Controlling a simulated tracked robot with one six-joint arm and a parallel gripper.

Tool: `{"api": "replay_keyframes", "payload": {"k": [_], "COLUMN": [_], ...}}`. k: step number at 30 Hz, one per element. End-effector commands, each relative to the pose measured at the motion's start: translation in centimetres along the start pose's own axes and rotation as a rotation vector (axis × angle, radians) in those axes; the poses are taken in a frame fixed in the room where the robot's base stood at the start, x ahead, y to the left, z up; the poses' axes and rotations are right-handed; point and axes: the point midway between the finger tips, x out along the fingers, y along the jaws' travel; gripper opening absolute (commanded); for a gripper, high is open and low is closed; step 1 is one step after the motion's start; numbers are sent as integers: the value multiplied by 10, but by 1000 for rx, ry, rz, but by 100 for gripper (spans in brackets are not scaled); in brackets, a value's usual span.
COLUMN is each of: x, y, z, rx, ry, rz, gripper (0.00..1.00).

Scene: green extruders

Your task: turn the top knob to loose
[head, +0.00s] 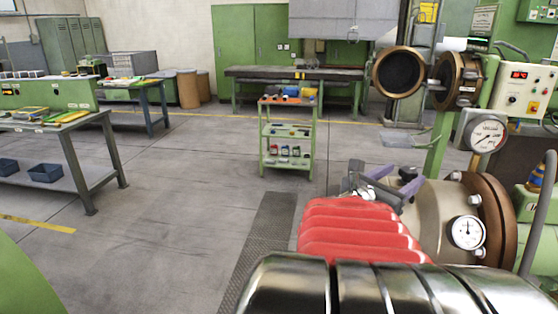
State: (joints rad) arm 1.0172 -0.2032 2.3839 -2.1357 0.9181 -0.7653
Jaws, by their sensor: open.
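A small black knob (408,174) stands on top of the tan cylindrical machine body (432,208) at the right. My gripper (395,187) is at the left of the knob, beyond the red ribbed sleeve of my arm. Its grey-purple fingers are spread apart and point right, towards the knob. They look empty. I cannot tell whether they touch the knob or how far apart in depth they are. The knob's setting is too small to read, and my arm hides the lower left of the machine body.
A gauge (467,232) sits on the machine body and another gauge (487,134) above it. A control box (524,89) and an open round flange (398,72) are at upper right. A green trolley (288,140) stands mid-floor. The floor left of it is clear up to the workbench (52,125).

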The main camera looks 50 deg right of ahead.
Motion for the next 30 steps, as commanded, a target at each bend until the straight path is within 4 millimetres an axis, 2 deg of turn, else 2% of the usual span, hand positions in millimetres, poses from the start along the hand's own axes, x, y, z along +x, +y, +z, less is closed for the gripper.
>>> {"api": "replay_keyframes", "payload": {"k": [3, 9, 26, 30], "x": [-17, -32, -34, -37], "y": [1, 0, 0, 6], "z": [0, 0, 0, 3], "rx": [2, 1, 1, 13], "ry": [-1, 0, 0, 4], "rz": [3, 1, -1, 2], "gripper": [54, 54, 54, 54]}}
